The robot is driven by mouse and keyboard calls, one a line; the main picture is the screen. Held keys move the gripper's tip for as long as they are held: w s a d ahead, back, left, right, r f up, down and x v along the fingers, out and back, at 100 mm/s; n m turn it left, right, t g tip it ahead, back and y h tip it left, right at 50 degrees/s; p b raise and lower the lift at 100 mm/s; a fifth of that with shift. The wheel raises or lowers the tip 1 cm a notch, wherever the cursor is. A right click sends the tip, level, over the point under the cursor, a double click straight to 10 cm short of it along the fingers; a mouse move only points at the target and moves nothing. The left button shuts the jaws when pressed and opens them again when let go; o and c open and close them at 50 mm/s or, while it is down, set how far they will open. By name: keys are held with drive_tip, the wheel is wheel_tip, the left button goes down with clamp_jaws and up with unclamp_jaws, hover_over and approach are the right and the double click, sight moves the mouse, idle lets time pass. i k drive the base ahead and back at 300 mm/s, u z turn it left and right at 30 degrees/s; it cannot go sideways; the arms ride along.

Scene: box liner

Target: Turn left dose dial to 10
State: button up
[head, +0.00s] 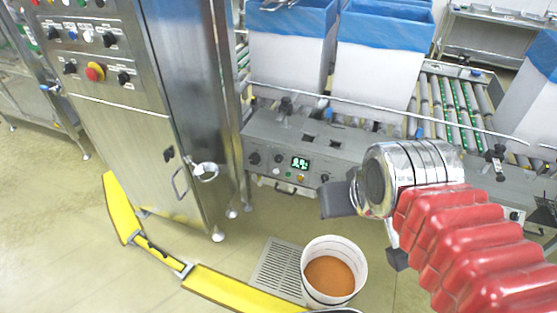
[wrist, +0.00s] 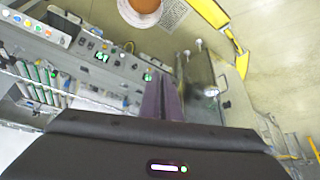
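The grey dosing panel (head: 345,150) on the front of the conveyor machine carries black knobs and a lit green display (head: 300,163), whose digits look like 0.4 but are blurred. A black knob (head: 254,158) sits at the panel's left end, left of the display; no readable label shows which knob is the left dose dial. In the wrist view the panel appears turned around, with two green displays (wrist: 102,56). My gripper (wrist: 163,78) has its dark fingers side by side with no visible gap and nothing between them. It is apart from the panel.
A steel cabinet (head: 205,115) with a door handle stands left of the panel. A white bucket (head: 310,287) of brown material stands on the floor by a drain grate. A yellow barrier (head: 225,290) runs along the floor. Blue-lined boxes (head: 380,75) stand behind the panel's rail.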

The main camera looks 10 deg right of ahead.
sight(278, 158)
drive_tip(key=k, duration=1.3)
drive_tip(key=u, duration=0.4)
drive_tip(key=i, duration=0.75)
drive_tip(key=u, duration=0.75)
drive_tip(key=i, duration=1.9)
drive_tip(key=z, duration=0.45)
